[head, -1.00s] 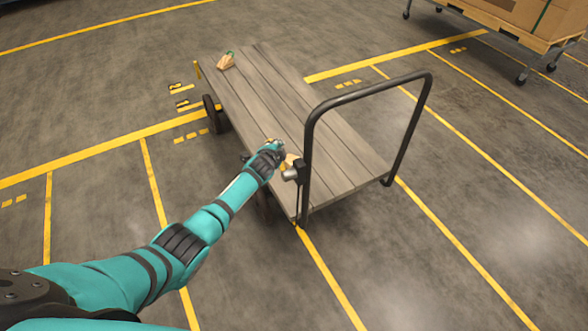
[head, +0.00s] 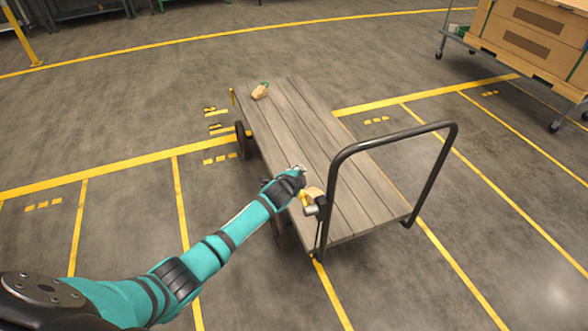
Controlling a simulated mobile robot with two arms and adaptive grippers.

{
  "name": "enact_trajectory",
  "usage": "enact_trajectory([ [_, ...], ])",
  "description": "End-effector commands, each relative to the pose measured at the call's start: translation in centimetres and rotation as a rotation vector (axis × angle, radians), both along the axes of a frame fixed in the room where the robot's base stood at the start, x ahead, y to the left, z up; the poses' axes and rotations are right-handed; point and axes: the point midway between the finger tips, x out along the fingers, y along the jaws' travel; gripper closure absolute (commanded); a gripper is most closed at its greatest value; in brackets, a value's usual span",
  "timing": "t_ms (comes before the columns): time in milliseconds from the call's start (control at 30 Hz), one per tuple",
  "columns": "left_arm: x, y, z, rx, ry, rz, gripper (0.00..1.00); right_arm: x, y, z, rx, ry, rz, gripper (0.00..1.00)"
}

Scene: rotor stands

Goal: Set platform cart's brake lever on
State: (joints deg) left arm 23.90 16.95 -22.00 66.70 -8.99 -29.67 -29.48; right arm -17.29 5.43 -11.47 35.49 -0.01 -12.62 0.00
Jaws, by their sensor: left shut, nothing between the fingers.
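The platform cart (head: 290,125) has a grey plank deck and a black tubular push handle (head: 452,165) at its near end. At the foot of the handle's left post is a small grey and yellow fitting (head: 311,210), perhaps the brake lever's mount. The lever's shape and setting are too small to tell. My left gripper (head: 299,171) is over the deck's near left edge, just up and left of that fitting. It is shut and empty; whether it touches anything is unclear. My right gripper is out of view.
A yellow post (head: 21,38) is at the upper left. Floor around the cart is clear, with yellow lines.

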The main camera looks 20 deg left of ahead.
Motion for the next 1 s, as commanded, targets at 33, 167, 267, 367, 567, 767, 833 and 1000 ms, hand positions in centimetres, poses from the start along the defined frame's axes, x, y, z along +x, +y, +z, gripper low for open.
enact_trajectory([
  [33,-0.5,0.2,0.7,0.001,-0.002,-0.002,1.00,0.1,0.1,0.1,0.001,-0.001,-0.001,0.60],
  [167,-1.5,0.5,2.0,0.001,-0.003,-0.001,1.00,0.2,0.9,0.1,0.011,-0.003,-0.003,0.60],
  [267,-2.0,0.6,2.7,-0.001,-0.002,-0.001,1.00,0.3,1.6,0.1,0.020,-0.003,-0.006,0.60],
  [367,-2.4,0.7,3.0,0.000,0.000,-0.001,1.00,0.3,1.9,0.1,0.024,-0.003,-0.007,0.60],
  [567,-2.5,0.7,3.2,0.000,0.000,-0.001,1.00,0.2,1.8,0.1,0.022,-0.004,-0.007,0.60],
  [767,-2.4,0.7,3.2,0.000,0.000,-0.001,1.00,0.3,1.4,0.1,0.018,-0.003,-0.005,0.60],
  [833,-2.4,0.7,3.2,0.000,0.000,-0.001,1.00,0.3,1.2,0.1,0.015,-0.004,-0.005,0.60],
  [1000,-2.9,0.7,2.1,-0.011,0.014,0.006,1.00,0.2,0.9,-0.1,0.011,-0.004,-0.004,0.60],
])
